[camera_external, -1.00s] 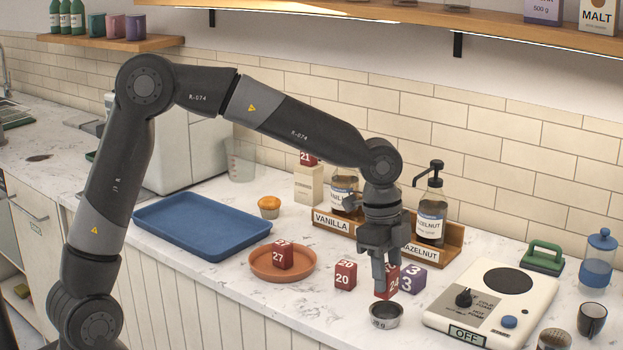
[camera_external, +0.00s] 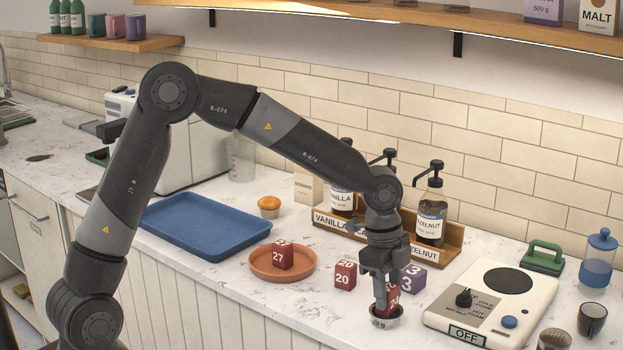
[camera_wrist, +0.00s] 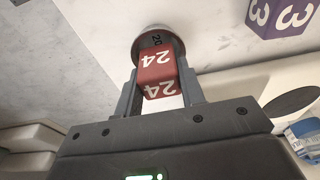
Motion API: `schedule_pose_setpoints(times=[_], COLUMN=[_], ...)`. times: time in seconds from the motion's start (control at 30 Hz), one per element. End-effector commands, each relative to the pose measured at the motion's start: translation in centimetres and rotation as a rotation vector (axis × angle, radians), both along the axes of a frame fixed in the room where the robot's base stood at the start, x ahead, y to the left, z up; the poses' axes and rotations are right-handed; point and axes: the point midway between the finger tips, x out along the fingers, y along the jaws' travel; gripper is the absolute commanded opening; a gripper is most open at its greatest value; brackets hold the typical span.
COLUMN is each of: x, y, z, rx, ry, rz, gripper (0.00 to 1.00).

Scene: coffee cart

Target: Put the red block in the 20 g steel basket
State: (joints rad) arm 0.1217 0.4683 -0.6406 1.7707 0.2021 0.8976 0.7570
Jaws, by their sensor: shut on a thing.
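My gripper (camera_external: 382,297) is shut on a red block (camera_external: 393,297) marked 24. The block also shows between the two fingers in the wrist view (camera_wrist: 157,72). The small steel basket (camera_external: 383,322), marked 20 g, stands on the counter directly below the block. In the wrist view the basket's rim (camera_wrist: 152,29) shows just beyond the block. The block is at the basket's mouth; I cannot tell whether it touches the bottom. Two other red blocks are in view: one marked 20 (camera_external: 345,275) on the counter, one marked 27 (camera_external: 283,254) on the terracotta plate (camera_external: 259,271).
A purple block (camera_external: 413,279) marked 3 stands right behind my gripper. The wooden syrup rack (camera_external: 450,245) with pump bottles is behind it. A white scale-like machine (camera_external: 490,305) is to the right. A blue tray (camera_external: 195,240) lies left.

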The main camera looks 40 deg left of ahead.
Motion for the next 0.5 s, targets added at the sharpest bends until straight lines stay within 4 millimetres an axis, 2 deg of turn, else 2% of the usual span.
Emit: schedule_pose_setpoints(times=[0.17,0.2,0.43,0.5], x=[-0.03,-0.02,-0.01,-0.01], y=[0.00,0.00,0.01,0.01], z=[-0.59,-0.53,-0.50,-0.50], rx=[0.001,0.001,0.000,0.000], ry=[0.001,0.001,0.000,0.000], rz=[0.000,0.000,0.000,0.000], gripper=[0.13,0.39,0.58,0.58])
